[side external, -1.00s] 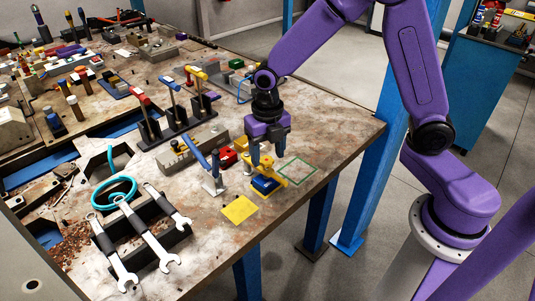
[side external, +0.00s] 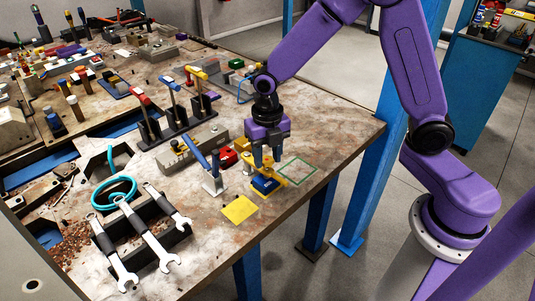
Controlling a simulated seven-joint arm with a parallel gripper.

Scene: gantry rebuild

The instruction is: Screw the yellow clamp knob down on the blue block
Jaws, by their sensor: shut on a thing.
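The blue block (side external: 265,185) sits low in a yellow clamp frame (side external: 283,183) near the table's front edge. My gripper (side external: 267,165) points straight down over the clamp. Its two dark fingers are shut on the yellow clamp knob, which they mostly hide. I cannot tell whether the knob's screw touches the block.
A yellow square (side external: 240,209) and a green outlined square (side external: 298,173) lie on the table on either side of the clamp. A blue-handled toggle clamp (side external: 210,175) and a red block (side external: 228,157) stand close on the left. Wrenches (side external: 145,235) lie farther left.

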